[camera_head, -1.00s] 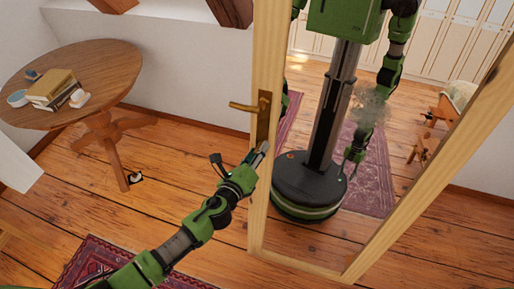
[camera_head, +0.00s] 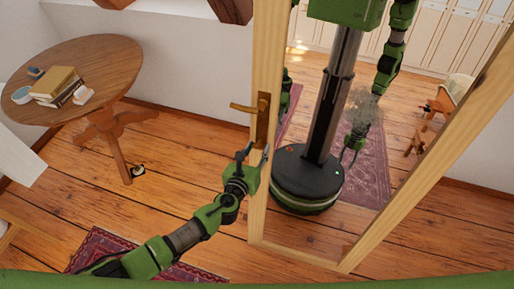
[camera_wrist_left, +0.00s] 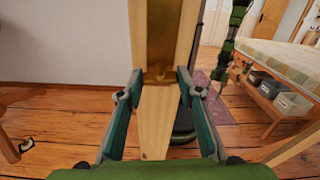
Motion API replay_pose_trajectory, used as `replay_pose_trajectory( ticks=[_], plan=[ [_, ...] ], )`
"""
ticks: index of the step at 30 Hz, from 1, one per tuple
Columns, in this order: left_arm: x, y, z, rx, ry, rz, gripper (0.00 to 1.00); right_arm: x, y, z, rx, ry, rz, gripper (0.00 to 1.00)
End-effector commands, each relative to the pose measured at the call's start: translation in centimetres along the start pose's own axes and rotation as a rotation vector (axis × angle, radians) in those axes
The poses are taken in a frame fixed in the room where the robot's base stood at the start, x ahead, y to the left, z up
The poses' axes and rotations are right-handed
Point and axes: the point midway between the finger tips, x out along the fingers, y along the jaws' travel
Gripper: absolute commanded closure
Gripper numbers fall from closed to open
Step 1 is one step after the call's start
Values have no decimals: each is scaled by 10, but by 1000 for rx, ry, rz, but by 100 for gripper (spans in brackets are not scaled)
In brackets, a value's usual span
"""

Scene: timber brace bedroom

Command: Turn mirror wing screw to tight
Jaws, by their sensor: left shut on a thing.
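The standing mirror has a pale wooden frame (camera_head: 259,215) and a glass (camera_head: 300,225) reflecting my body. On its left post is a brass plate with a lever-like handle (camera_head: 246,108), probably the wing screw. My left gripper (camera_head: 256,153) is at this post, just below the brass fitting. In the left wrist view, the gripper's fingers (camera_wrist_left: 157,78) sit on either side of the wooden post (camera_wrist_left: 156,125), shut on it. A blurred brass patch (camera_wrist_left: 158,76) shows between the fingertips. The screw's turn cannot be read. My right gripper shows only as a reflection.
A round wooden table (camera_head: 110,65) with books (camera_head: 58,85) stands at the left by the white wall. A patterned rug (camera_head: 98,250) lies at the lower left. Bare floorboards lie between the table and mirror.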

Motion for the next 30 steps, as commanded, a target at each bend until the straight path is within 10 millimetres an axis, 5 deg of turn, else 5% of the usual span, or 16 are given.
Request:
replay_pose_trajectory(
  ticks=[16,17,18,30],
  plan=[
    [-1,0,-3,24,4,2,88,-1,2,0,-1,0,2,60],
    [-1,0,-3,24,4,2,59,-1,2,0,-1,0,2,60],
    [-1,0,-3,24,4,2,50,-1,2,0,-1,0,2,60],
    [-2,0,-1,23,2,3,50,-1,4,1,-2,-1,4,60]
  ],
)
